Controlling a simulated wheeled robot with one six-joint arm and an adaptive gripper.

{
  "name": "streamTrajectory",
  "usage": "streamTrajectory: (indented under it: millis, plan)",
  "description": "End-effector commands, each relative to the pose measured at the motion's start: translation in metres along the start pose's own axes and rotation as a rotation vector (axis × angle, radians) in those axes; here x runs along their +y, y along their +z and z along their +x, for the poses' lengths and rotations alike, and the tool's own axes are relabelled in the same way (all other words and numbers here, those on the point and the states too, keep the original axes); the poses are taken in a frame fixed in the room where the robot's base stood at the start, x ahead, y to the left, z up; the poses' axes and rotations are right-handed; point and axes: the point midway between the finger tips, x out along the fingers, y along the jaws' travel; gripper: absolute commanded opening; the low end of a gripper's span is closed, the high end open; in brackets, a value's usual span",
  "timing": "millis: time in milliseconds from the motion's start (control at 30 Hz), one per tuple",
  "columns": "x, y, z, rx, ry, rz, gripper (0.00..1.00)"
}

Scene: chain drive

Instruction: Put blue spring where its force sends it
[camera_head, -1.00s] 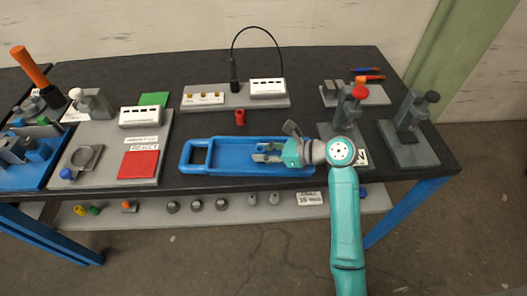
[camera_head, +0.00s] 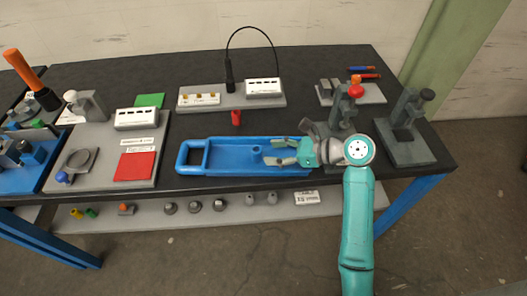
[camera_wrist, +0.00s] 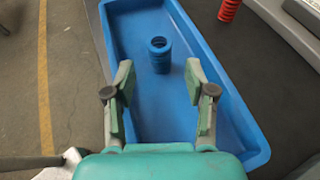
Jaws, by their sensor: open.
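The blue spring (camera_head: 257,149) stands upright in the long blue tray (camera_head: 222,169) on the dark table. It also shows in the wrist view (camera_wrist: 159,55), a ring-topped coil against the blue floor of the tray. My gripper (camera_head: 268,151) is over the right part of the tray, with its fingers pointing left toward the spring. In the wrist view my gripper (camera_wrist: 160,85) is open and empty. The spring is ahead of the gap between the fingertips, roughly centred, and not between the pads.
A red spring (camera_head: 236,117) stands behind the tray. Grey plates with a labelled box (camera_head: 262,88) and brass-coloured parts lie behind it. Clamp-like fixtures (camera_head: 407,125) stand at the right.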

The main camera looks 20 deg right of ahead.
Motion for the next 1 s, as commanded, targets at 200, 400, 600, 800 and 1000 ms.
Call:
streamTrajectory:
  millis: [200, 400, 600, 800, 1000]
  plan:
    - [-0.001, 0.000, -0.043, 0.000, -0.003, 0.000, 0.55]
    - [0.000, 0.000, -0.064, -0.001, -0.001, 0.000, 0.55]
    - [0.000, 0.000, -0.069, 0.000, 0.001, 0.000, 0.55]
    - [0.000, 0.000, -0.069, 0.000, 0.001, 0.000, 0.55]
    - [0.000, 0.000, -0.069, 0.000, 0.001, 0.000, 0.55]
